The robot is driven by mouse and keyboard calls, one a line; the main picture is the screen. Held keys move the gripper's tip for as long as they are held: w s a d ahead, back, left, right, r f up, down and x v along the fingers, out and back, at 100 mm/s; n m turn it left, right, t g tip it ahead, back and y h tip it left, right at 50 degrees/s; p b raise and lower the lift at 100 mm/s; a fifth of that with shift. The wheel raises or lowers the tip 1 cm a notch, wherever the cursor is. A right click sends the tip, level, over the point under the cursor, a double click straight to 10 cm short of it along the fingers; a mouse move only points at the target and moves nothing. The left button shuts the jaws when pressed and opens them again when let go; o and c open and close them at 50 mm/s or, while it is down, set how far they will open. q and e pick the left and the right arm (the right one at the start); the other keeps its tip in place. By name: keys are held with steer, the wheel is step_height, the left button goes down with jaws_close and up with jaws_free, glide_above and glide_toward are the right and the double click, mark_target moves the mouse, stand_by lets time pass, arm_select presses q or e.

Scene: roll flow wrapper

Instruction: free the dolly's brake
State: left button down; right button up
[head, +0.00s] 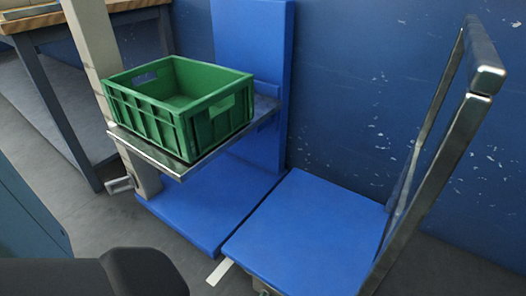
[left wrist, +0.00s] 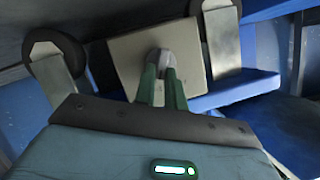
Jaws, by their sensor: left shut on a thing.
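The dolly (head: 305,230) has a flat blue deck and a tall metal push handle (head: 440,150), at the lower right of the head view. In the left wrist view, my left gripper (left wrist: 162,76) has its green fingers closed on a small grey rounded knob (left wrist: 162,57), which looks like the brake control. The knob stands before a beige plate (left wrist: 130,50). A dark wheel (left wrist: 52,58) with a metal fork sits to its left, and another metal fork (left wrist: 222,45) to its right. The head view does not show my left gripper or the knob. My right gripper is not seen.
A green crate (head: 225,127) sits on a metal shelf (head: 160,150) of a blue lift (head: 250,40) beside the dolly. A scuffed blue wall (head: 370,90) stands behind. A workbench (head: 45,25) is at upper left. A white strip (head: 219,271) lies on the floor near the dolly.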

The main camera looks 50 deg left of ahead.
arm_select(q)
steer(key=n+h+b, duration=0.1)
steer(key=n, duration=0.1)
steer(key=a+n+t+h+b, duration=0.1)
steer(key=n+h, duration=0.1)
steer(key=n, duration=0.1)
steer(key=n+h+b, duration=0.1)
steer(key=n+h, duration=0.1)
steer(key=shift+s+a+n+b, duration=0.15)
steer(key=shift+a+n+b, duration=0.25)
stand_by(0.3)
stand_by(0.5)
steer(key=c, duration=1.5)
jaws_free()
steer(key=shift+o, duration=0.2)
